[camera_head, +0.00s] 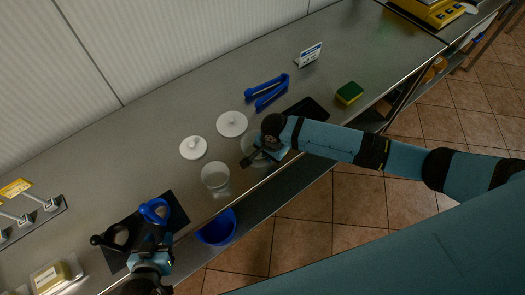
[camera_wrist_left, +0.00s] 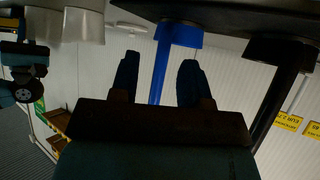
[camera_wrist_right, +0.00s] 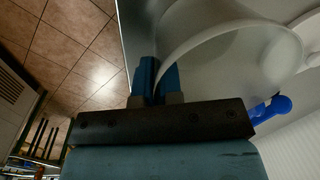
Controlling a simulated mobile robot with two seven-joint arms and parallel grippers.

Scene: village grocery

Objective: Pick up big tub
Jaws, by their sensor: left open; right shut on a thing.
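A wide translucent tub (camera_head: 252,146), apparently the big tub, stands near the counter's front edge in the head view, partly hidden by my right gripper (camera_head: 266,157). In the right wrist view, the tub (camera_wrist_right: 235,60) fills the upper right, and my right gripper (camera_wrist_right: 157,78) is shut on its near wall at the rim. A second, narrower-looking translucent tub (camera_head: 215,176) stands just to its left. My left gripper (camera_head: 150,247) is open by the front edge of a black holder; in its wrist view a blue handle (camera_wrist_left: 160,68) shows beyond its fingers.
Two white lids (camera_head: 193,147) (camera_head: 231,124) lie behind the tubs. Blue tongs (camera_head: 267,90), a dark tray (camera_head: 305,112) and a sponge (camera_head: 349,93) lie to the right. The black holder (camera_head: 173,215) carries a blue and a black ring-shaped tool. A blue bowl (camera_head: 217,230) sits below the counter edge.

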